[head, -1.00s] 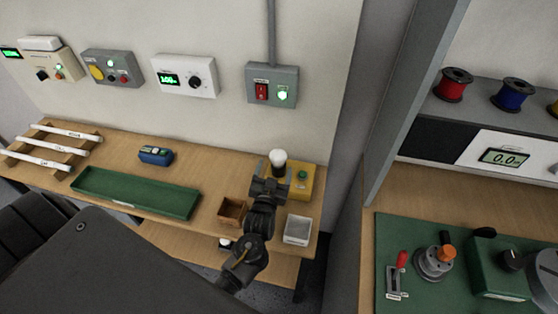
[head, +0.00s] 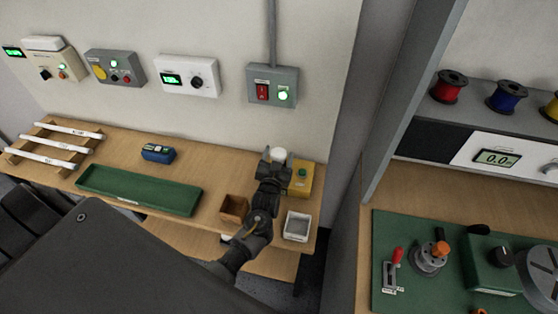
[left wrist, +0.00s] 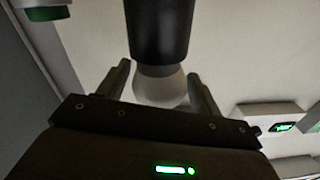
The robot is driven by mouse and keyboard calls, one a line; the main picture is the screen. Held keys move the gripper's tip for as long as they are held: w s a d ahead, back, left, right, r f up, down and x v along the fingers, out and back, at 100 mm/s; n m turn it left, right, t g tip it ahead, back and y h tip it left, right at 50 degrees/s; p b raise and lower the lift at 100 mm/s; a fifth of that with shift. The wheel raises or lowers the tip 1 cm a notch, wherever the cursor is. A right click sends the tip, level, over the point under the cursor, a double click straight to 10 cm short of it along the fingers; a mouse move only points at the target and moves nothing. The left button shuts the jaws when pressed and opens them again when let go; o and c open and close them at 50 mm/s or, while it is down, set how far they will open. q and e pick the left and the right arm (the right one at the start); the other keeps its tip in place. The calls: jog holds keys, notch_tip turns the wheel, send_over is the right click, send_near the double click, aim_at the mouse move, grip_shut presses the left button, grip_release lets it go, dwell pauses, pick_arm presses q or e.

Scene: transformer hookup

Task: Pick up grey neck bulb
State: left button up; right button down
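The bulb has a pale round glass end (head: 279,153) that shows just beyond my left gripper (head: 274,158), above the yellow box (head: 304,182) at the right end of the wall bench. In the left wrist view, the pale glass (left wrist: 160,87) lies between the two fingers of my left gripper (left wrist: 160,75), beside a dark cylindrical part (left wrist: 157,32). The fingers are apart, with a narrow gap seeming to show on each side of the glass. In the head view the gripper hides the dark part. My right gripper is not in view.
A small wooden box (head: 233,209) and a white-rimmed tray (head: 297,226) stand either side of my left arm. A green tray (head: 138,190) and blue device (head: 158,153) lie farther left. A grey switch box (head: 272,86) hangs on the wall behind.

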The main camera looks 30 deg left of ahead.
pick_arm(q)
jog(key=c, duration=0.7)
jog(key=shift+c, duration=0.3)
jog(key=shift+r, duration=0.1)
